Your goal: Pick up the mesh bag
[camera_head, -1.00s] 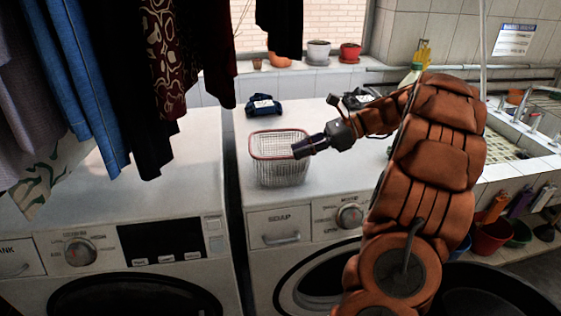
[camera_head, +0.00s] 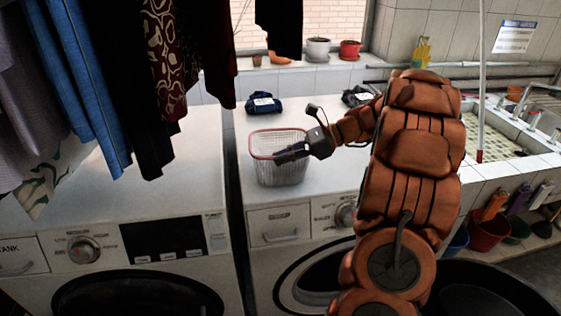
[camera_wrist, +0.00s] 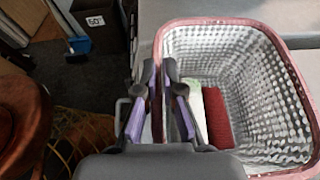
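The mesh bag appears as a basket-shaped white mesh container with a pinkish-red rim (camera_head: 280,172), upright on the right-hand washing machine. In the wrist view its rim and mesh wall (camera_wrist: 255,85) fill the right side. A red item (camera_wrist: 218,118) and a pale one lie inside it. My gripper (camera_head: 282,155) is at the bag's right rim in the head view. In the wrist view my gripper (camera_wrist: 159,68) has its two purple-padded fingers apart by a narrow gap, with the rim running between them. Whether the pads touch the rim is unclear.
The right washing machine (camera_head: 225,155) has free top around the bag. A dark blue bundle (camera_head: 263,103) lies behind it. Clothes (camera_head: 165,60) hang at the upper left. The sink (camera_head: 500,140) is at the right. Pots (camera_head: 318,48) stand on the sill.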

